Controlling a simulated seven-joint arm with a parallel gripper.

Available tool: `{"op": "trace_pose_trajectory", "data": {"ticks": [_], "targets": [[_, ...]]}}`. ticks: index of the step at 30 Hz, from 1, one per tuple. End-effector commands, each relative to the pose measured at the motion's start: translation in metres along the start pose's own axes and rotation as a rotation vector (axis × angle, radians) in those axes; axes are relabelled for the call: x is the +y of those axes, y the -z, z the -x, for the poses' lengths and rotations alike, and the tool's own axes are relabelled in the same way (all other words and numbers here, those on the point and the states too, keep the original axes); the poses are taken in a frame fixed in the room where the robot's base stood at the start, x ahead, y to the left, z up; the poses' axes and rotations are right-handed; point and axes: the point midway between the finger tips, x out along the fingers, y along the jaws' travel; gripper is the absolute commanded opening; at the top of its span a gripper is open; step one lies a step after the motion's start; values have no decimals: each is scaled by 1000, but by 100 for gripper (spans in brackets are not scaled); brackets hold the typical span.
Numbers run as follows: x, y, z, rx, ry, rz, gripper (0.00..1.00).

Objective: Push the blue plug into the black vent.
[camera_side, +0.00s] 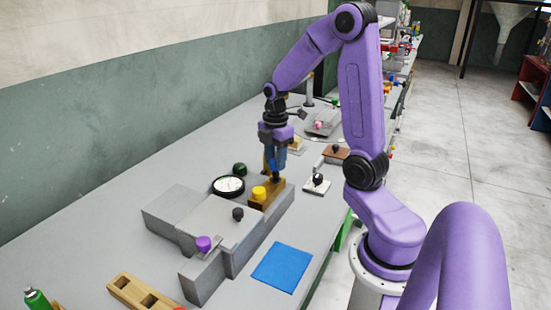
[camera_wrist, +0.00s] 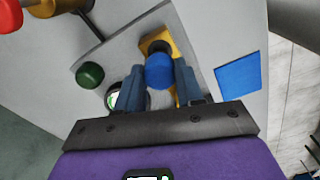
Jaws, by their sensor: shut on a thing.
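The blue plug (camera_wrist: 159,72) is a rounded blue piece held between the two fingers of my gripper (camera_wrist: 158,85). In the side view my gripper (camera_side: 274,172) points down over the far end of the yellow-brown block, and the plug is mostly hidden by the fingers. In the wrist view a dark round opening (camera_wrist: 158,46), which looks like the black vent, shows on the yellow block (camera_wrist: 147,30) just beyond the plug. The plug partly overlaps it there. I cannot tell whether they touch. The opening is not clear in the side view.
A yellow knob (camera_side: 259,193) stands on the block close to my gripper. A round gauge (camera_side: 229,185) and a green knob (camera_side: 240,169) are to the left. A black knob (camera_side: 238,214) and purple knob (camera_side: 203,243) stand nearer. A flat blue square (camera_side: 282,267) lies on the table.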

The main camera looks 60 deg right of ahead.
Motion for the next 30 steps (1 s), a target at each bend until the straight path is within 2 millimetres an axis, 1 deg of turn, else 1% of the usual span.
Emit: {"op": "trace_pose_trajectory", "data": {"ticks": [7,30], "targets": [[0,0,-1,0,0,0,6],[0,0,-17,0,0,0,6]]}}
